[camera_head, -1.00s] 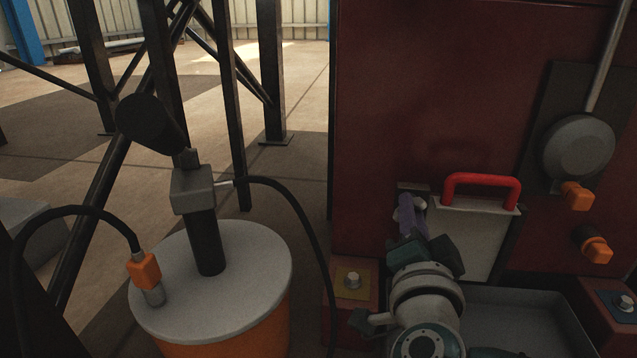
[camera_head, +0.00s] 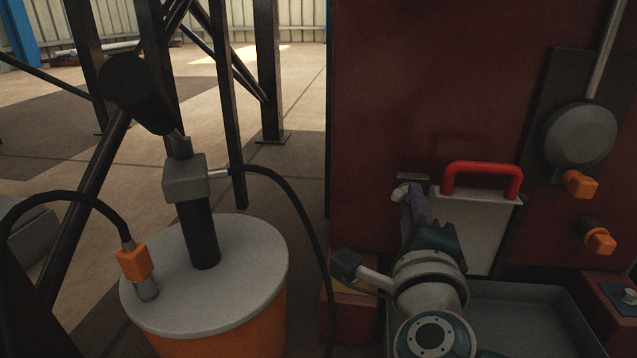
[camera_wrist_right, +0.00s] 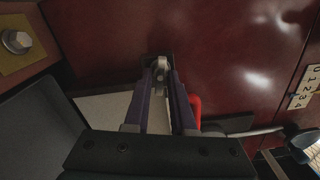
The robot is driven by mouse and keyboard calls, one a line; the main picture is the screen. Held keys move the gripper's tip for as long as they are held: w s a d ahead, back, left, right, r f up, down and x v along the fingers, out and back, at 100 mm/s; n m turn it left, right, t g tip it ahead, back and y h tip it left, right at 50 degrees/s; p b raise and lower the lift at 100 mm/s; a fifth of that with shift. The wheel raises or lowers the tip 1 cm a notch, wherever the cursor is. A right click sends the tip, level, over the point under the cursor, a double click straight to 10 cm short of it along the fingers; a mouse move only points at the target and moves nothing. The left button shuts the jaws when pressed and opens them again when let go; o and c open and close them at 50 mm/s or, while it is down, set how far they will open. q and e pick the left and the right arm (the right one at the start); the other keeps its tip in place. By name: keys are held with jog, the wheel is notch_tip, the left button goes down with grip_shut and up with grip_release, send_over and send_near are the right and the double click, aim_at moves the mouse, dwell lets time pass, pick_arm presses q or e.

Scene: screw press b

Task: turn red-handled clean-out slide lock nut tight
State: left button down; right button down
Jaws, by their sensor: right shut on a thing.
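The clean-out slide (camera_head: 489,232) is a pale plate with a red handle (camera_head: 482,167) on the front of the dark red machine. The handle and part of the plate also show in the wrist view. My right gripper (camera_head: 406,197) is just left of the slide. In the right wrist view its two purple fingers (camera_wrist_right: 161,76) close on the small pale metal lock nut (camera_wrist_right: 160,65) in front of a dark bracket. The fingers hide much of the nut. My left gripper is not in view.
A grey tray (camera_head: 540,301) lies below the slide. An orange drum with a grey lid (camera_head: 240,297), a pump post and a black hose (camera_head: 291,198) stands at the left. Orange-capped fittings (camera_head: 598,240) and a grey round housing (camera_head: 581,134) are at the right.

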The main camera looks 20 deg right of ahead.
jog(key=m, duration=0.7)
dwell(0.6)
jog(key=c, duration=0.9)
grip_release()
jog(key=shift+a, duration=0.1)
jog(key=shift+s, duration=0.1)
